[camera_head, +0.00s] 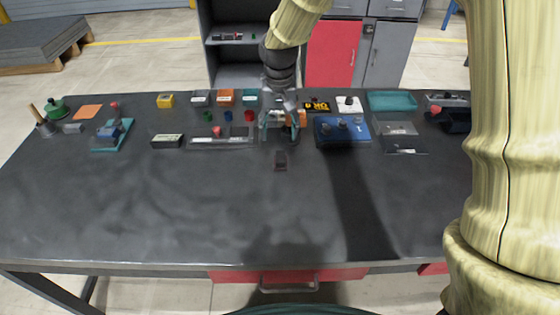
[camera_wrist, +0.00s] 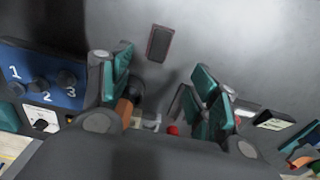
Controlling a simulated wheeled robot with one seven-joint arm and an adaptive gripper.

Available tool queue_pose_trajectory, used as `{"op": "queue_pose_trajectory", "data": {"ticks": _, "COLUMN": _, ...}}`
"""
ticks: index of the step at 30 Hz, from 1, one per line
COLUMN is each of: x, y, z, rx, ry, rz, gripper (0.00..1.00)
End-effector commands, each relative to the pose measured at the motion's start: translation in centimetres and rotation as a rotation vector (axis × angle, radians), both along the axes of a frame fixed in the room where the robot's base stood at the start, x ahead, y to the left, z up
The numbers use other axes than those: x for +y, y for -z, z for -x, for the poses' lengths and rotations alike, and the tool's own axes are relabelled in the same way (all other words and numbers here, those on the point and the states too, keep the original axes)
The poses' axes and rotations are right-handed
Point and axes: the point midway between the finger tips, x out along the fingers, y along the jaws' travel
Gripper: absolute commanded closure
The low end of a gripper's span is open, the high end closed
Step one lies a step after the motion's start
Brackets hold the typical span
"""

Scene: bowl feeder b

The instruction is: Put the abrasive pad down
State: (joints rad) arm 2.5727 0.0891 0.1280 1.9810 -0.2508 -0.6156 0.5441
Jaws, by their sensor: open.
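A small dark block with a reddish edge, which looks like the abrasive pad (camera_head: 281,160), lies on the bare grey table top just on the near side of my gripper (camera_head: 281,130). In the wrist view the pad (camera_wrist: 159,43) lies flat beyond the fingertips, apart from them. My gripper (camera_wrist: 163,85) is open, with its teal finger pads spread and nothing held between them. In the head view the fingers stand in front of the back row of objects and partly hide an orange thing.
A blue panel with numbered knobs (camera_head: 342,131) stands right of my gripper. A clear tray (camera_head: 222,141) with a red knob is on its left. Several small boxes and a teal tray (camera_head: 392,101) line the back. The near half of the table (camera_head: 170,205) is clear.

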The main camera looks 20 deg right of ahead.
Motion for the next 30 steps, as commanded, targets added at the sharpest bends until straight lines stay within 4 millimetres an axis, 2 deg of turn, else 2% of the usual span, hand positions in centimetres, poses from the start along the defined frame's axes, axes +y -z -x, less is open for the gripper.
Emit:
{"op": "queue_pose_trajectory", "data": {"ticks": 10, "x": -0.1, "y": 4.2, "z": 0.1, "rx": 0.004, "ry": 0.001, "rz": 0.0, "gripper": 0.39}}
{"op": "queue_pose_trajectory", "data": {"ticks": 17, "x": -0.2, "y": 5.6, "z": 0.2, "rx": 0.003, "ry": 0.003, "rz": -0.001, "gripper": 0.39}}
{"op": "queue_pose_trajectory", "data": {"ticks": 25, "x": -0.4, "y": 8.7, "z": 0.4, "rx": 0.003, "ry": 0.002, "rz": 0.0, "gripper": 0.39}}
{"op": "queue_pose_trajectory", "data": {"ticks": 30, "x": -0.4, "y": 9.9, "z": 0.4, "rx": 0.001, "ry": 0.003, "rz": 0.0, "gripper": 0.39}}
